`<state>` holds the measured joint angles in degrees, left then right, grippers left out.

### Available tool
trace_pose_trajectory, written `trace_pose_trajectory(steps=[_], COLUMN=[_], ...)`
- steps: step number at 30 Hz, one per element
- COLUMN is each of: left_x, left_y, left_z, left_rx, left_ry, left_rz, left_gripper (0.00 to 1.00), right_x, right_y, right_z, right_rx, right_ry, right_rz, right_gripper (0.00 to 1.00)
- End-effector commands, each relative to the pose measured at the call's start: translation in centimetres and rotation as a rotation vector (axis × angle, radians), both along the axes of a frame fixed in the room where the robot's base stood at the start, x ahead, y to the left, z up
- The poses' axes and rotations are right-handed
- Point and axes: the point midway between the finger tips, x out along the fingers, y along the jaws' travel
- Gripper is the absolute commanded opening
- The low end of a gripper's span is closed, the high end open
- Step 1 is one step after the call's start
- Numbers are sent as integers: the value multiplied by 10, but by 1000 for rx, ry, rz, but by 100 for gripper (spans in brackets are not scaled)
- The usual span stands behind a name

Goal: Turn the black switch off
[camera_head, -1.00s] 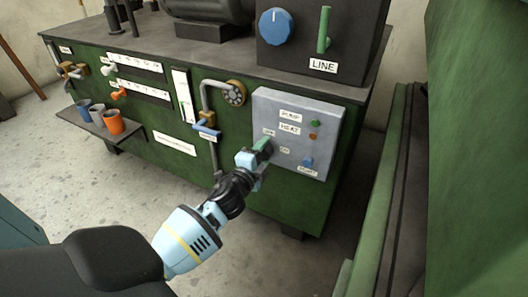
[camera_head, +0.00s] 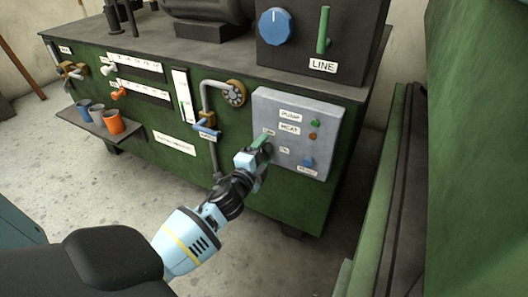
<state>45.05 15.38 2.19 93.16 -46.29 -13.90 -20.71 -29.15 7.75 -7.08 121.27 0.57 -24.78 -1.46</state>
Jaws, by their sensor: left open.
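The grey control panel (camera_head: 308,106) is on the front of the green machine. It has small labels, a green lamp (camera_head: 315,123), a dark red lamp (camera_head: 313,136) and a blue knob (camera_head: 308,162). My left gripper (camera_head: 267,148) is at the panel's left side, with its dark fingers over that part. It is open. A green piece (camera_head: 260,141) shows beside the fingers; I cannot tell whether they touch it. I cannot make out a black switch; the gripper hides part of the panel. My right gripper is not in view.
Above stands a dark box with a blue dial (camera_head: 275,27), a green lever (camera_head: 323,30) and a LINE label. A bent pipe with a valve (camera_head: 234,93) is left of the panel. A shelf with cups (camera_head: 115,122) is further left. A green rail (camera_head: 384,180) stands at the right.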

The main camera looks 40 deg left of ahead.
Motion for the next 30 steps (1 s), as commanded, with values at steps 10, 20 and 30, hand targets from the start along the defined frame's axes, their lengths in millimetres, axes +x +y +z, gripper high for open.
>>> trace_pose_trajectory(steps=[10,20,30], left_x=[-49,-72,-72], left_y=[-12,-17,-17], left_z=[0,0,0], left_rx=[-3,-1,-1], left_ry=[3,1,1], left_rz=[1,0,0], left_gripper=[67,67,67], right_x=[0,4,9], right_y=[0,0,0], right_z=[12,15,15], right_rx=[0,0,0], right_ry=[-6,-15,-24], right_rz=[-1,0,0], right_gripper=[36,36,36])
